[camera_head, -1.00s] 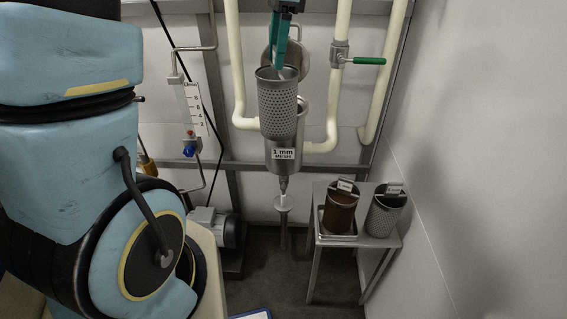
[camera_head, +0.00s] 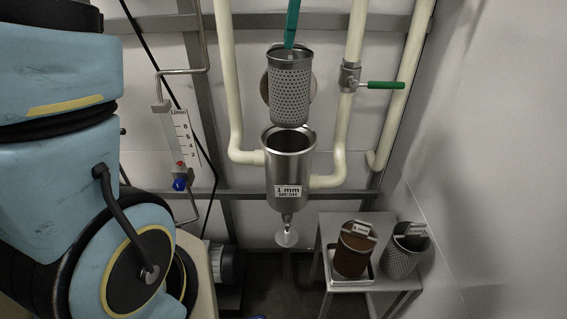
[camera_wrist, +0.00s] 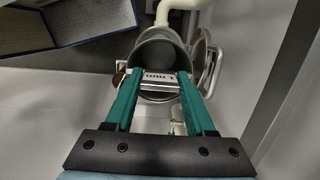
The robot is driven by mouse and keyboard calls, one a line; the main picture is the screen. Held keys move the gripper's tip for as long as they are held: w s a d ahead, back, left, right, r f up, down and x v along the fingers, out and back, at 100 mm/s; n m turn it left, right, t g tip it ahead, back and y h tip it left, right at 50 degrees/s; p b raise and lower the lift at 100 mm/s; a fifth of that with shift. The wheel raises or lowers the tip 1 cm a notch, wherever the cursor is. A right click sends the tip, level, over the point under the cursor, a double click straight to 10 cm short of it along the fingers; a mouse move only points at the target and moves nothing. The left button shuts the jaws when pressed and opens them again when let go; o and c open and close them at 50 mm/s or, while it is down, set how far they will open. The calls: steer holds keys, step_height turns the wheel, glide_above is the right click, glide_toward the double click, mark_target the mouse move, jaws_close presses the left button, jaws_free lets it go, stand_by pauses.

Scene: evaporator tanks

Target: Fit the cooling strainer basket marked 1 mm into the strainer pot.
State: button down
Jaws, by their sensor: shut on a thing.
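My gripper (camera_head: 291,38) has green fingers and is shut on a grey perforated strainer basket (camera_head: 289,88). The basket hangs about upright. In the head view it is above the strainer pot (camera_head: 288,165), its bottom near the back of the pot's open mouth; whether it is inside the rim I cannot tell. The pot is a steel cylinder labelled "1 mm MESH". In the wrist view, my fingertips (camera_wrist: 159,77) grip a bar with a small tag (camera_wrist: 158,78), whose text is too small to read. The basket's lower part is hidden there.
A small table (camera_head: 338,218) at the right bears a rust-brown basket (camera_head: 353,250) in a tray and a grey mesh basket (camera_head: 402,252), both tagged. White pipes (camera_head: 226,80) flank the pot, with a green-handled valve (camera_head: 385,85) at the right. A round lid (camera_head: 266,88) is behind the held basket.

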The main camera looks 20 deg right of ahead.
step_height(320, 180, down, 28)
steer(key=p, duration=0.4)
steer(key=shift+w+r+p, duration=0.1)
steer(key=shift+p, duration=0.3)
steer(key=shift+f, duration=0.2)
steer(key=shift+c, duration=1.2)
jaws_free()
steer(key=shift+r, duration=0.1)
